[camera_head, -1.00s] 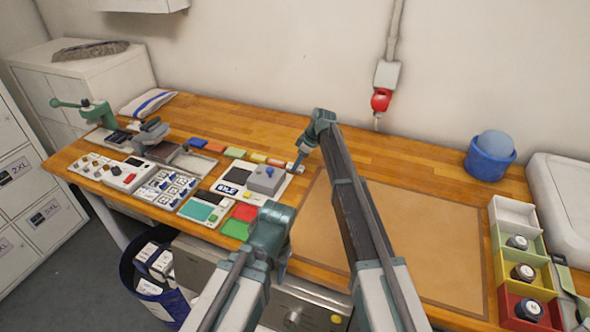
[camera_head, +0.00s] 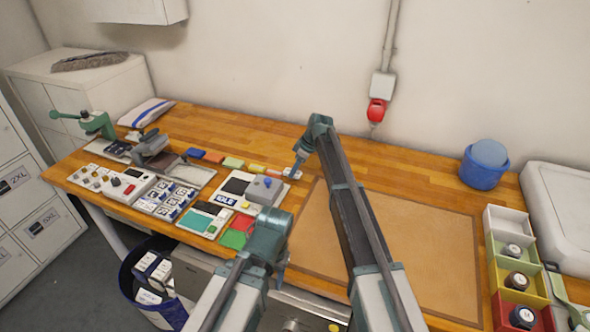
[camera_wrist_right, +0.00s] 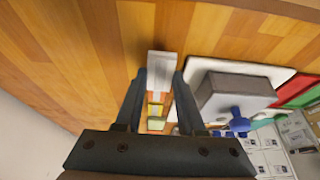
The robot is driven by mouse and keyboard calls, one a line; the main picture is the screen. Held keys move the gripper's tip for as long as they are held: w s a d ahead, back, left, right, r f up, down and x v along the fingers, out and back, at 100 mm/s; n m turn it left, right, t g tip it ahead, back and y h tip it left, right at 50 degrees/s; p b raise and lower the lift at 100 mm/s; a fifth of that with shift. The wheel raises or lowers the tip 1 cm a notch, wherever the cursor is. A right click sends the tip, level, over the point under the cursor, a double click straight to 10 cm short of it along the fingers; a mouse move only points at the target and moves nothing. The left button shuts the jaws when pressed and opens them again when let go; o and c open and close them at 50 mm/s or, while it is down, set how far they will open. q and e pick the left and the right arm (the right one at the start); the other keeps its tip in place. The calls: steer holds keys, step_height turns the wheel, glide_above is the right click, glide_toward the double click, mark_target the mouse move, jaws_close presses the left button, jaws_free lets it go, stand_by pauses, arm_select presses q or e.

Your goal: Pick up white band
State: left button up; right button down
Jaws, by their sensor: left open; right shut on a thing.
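The white band (camera_wrist_right: 163,65) is a small pale block between the two fingertips of my right gripper (camera_wrist_right: 160,80) in the right wrist view. My right gripper also shows in the head view (camera_head: 297,168), low at the right end of a row of coloured bands, and is shut on the white band. In the head view the white band (camera_head: 293,174) is small and partly hidden by the fingers. I cannot tell whether it is clear of the table. My left gripper (camera_head: 281,268) is open and empty, in front of the table's near edge.
Orange, yellow and green bands (camera_head: 233,163) lie left of the white one. A grey box with a blue knob (camera_head: 264,189) stands close by. A brown mat (camera_head: 400,240) lies empty to the right. A blue tub (camera_head: 484,172) and coloured bins (camera_head: 507,253) are farther right.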

steer(key=shift+r+p, duration=0.5)
steer(key=shift+r, duration=0.4)
arm_select(q)
step_height(320, 180, up, 3)
steer(key=shift+f+p, duration=0.2)
steer(key=shift+p, duration=0.15)
arm_select(e)
steer(key=s+d, duration=0.1)
steer(key=s, duration=0.4)
steer(key=s+d, duration=0.2)
steer(key=s, duration=0.3)
steer(key=s+d, duration=0.2)
steer(key=s, duration=0.3)
steer(key=shift+d+r, duration=0.2)
steer(key=shift+r, duration=0.2)
arm_select(q)
steer(key=shift+s, duration=0.15)
arm_select(e)
steer(key=shift+s, duration=0.2)
